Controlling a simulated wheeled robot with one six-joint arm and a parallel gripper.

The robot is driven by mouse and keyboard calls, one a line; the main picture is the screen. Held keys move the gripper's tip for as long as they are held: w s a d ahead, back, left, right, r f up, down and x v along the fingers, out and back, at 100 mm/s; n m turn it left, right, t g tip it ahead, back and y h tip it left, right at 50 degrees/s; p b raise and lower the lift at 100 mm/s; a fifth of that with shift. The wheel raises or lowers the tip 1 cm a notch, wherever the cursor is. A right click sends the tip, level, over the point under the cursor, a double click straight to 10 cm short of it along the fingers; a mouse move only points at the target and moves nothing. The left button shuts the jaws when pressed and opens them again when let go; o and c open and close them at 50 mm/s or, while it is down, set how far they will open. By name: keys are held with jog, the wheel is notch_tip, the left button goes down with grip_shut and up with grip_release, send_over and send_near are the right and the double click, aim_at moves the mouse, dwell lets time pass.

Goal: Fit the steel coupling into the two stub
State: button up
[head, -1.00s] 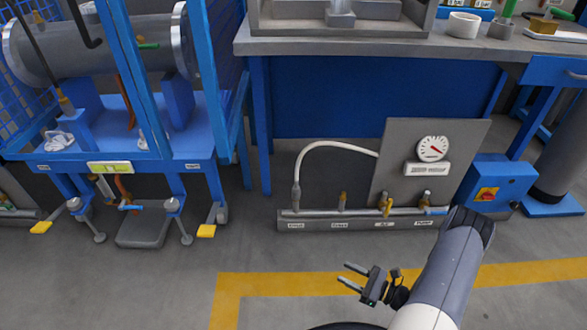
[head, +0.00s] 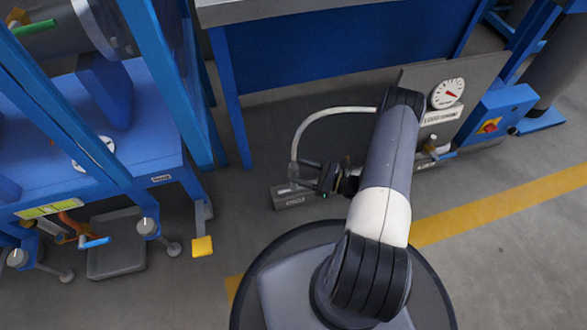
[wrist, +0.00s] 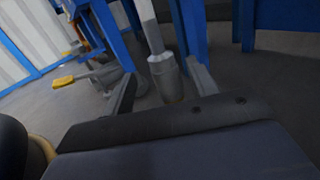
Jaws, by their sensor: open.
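The steel coupling (wrist: 164,72) is a grey cylinder on the lower end of a white hose (head: 318,125). It stands upright near the left end of a low grey manifold block (head: 285,199). My gripper (head: 303,173) is open at the hose's lower end. In the wrist view, my gripper's fingers (wrist: 161,75) are apart, one on each side of the coupling in the picture. I cannot tell if they touch it. The other stubs on the block are hidden behind my arm, and the coupling's lower end is unclear.
A grey panel with a gauge (head: 447,93) stands behind the block. A blue box with a red knob (head: 492,124) is at the right. A blue frame with a yellow foot (head: 202,246) stands at the left. A workbench (head: 340,60) is behind. Floor at the right front is clear.

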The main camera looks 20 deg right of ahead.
aim_at(290, 168)
jog(key=b+x, duration=0.2)
jog(key=x, duration=0.2)
jog(key=shift+w+a+f, duration=0.1)
jog(key=shift+w, duration=0.2)
jog(key=shift+w+a, duration=0.3)
jog(key=shift+a, duration=0.05)
jog(key=shift+c, duration=0.5)
jog(key=c, duration=1.1)
